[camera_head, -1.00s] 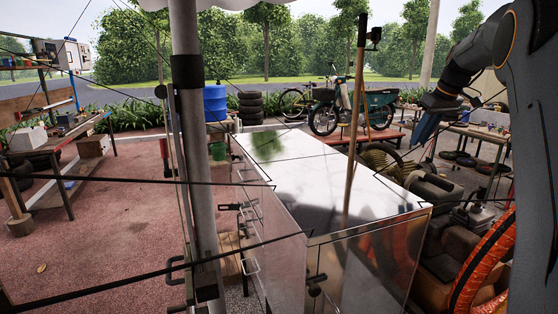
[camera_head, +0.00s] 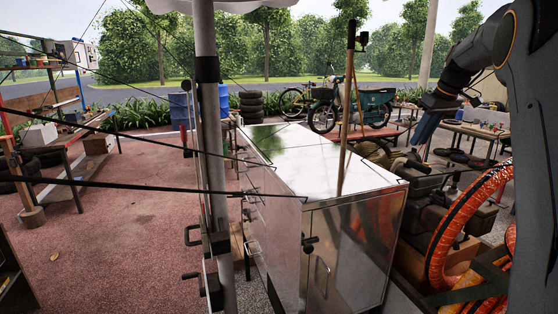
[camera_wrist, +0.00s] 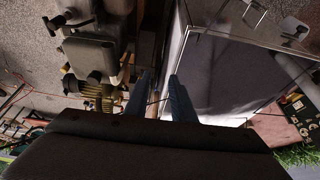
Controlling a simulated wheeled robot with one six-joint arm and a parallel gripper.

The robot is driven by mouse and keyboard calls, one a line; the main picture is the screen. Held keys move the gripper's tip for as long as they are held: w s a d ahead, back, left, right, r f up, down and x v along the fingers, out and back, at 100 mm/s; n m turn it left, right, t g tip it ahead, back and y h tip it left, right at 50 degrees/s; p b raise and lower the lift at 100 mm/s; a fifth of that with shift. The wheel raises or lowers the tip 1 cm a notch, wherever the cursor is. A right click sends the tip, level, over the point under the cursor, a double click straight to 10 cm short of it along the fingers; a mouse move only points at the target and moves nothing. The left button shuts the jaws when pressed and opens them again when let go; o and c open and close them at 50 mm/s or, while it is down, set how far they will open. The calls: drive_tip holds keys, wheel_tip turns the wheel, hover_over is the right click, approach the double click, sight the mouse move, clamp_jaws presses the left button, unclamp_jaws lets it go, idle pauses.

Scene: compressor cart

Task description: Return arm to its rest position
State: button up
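My gripper (camera_head: 425,128) hangs from my bent arm at the right of the head view, its blue fingers pointing down and left, in front of the background benches. In the wrist view my two blue fingers (camera_wrist: 158,78) stand apart with a gap between them. I see nothing held; a brownish strip shows in the gap, and its distance is unclear. The compressor machinery (camera_wrist: 95,50) is at the upper left of the wrist view, left of the fingers.
A shiny metal cabinet (camera_head: 350,240) stands in the middle, with a wooden pole (camera_head: 346,120) upright at it. A grey post (camera_head: 211,150) and dark cables cross the left. Orange hose (camera_head: 455,225) lies beside my arm. Open reddish floor (camera_head: 120,230) spreads left.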

drive_tip(key=s+a+f+m+g+h, duration=0.1)
drive_tip(key=s+a+f, duration=0.5)
drive_tip(key=s+a, duration=0.15)
drive_tip(key=s+a+f+m, duration=0.2)
drive_tip(key=s+a+f, duration=0.3)
drive_tip(key=s+a, duration=0.25)
drive_tip(key=s+a+f, duration=0.4)
drive_tip(key=s, duration=0.4)
drive_tip(key=s+a+f+m, duration=0.1)
drive_tip(key=s+a+f, duration=0.25)
drive_tip(key=s, duration=0.45)
drive_tip(key=s+a+f, duration=0.3)
drive_tip(key=s+f, duration=0.1)
drive_tip(key=s, duration=0.4)
wheel_tip(320, 180, down, 12)
drive_tip(key=g+b, duration=0.2)
drive_tip(key=b, duration=0.8)
drive_tip(key=shift+r+h, duration=0.2)
drive_tip(key=shift+h, duration=0.1)
